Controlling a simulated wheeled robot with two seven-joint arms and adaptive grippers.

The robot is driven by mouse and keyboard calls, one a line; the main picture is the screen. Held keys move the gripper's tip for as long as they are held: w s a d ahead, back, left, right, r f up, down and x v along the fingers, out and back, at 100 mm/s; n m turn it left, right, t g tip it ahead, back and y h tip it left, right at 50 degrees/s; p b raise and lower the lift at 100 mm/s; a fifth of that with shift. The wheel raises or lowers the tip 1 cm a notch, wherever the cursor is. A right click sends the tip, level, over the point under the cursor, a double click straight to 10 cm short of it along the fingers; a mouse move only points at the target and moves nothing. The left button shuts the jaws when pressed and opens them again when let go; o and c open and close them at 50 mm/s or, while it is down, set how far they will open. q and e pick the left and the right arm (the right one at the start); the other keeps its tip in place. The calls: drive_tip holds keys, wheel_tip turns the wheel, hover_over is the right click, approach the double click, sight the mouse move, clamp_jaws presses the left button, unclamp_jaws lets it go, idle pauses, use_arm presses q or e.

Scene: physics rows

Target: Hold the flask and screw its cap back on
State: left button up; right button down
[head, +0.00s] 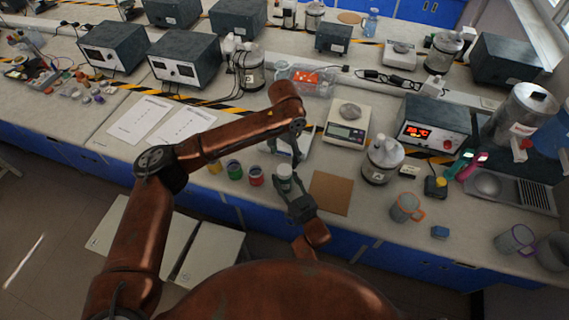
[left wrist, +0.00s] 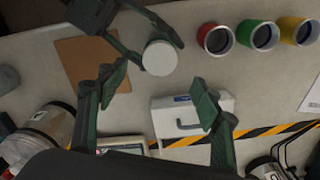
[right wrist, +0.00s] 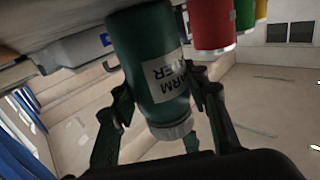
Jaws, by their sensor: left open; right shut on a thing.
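The flask (right wrist: 150,70) is a dark green cylinder with a white label reading roughly "WARM WATER". My right gripper (right wrist: 160,95) is shut around its side; in the head view this gripper (head: 286,187) holds the flask (head: 285,184) near the counter's front edge. A pale round cap (left wrist: 160,58) covers the flask's top in the left wrist view; its pale grey end also shows in the right wrist view (right wrist: 172,131). I cannot tell how tightly it sits. My left gripper (left wrist: 158,88) is open and empty above the flask, its fingers apart from the cap.
Red (head: 256,176), green (head: 235,169) and yellow (head: 215,167) cups stand left of the flask. A brown mat (head: 331,193) lies to its right. Behind are a scale (head: 347,126) and a lidded metal jar (head: 382,160). An orange-handled mug (head: 405,207) stands farther right.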

use_arm(q)
drive_tip(key=shift+r, duration=2.1)
use_arm(e)
drive_tip(key=c, duration=1)
unclamp_jaws()
drive_tip(key=shift+c, duration=0.2)
drive_tip(key=shift+s+d+f, duration=0.15)
drive_tip(key=shift+s+d, duration=0.1)
drive_tip(key=shift+s, duration=0.2)
drive_tip(key=v, duration=1.1)
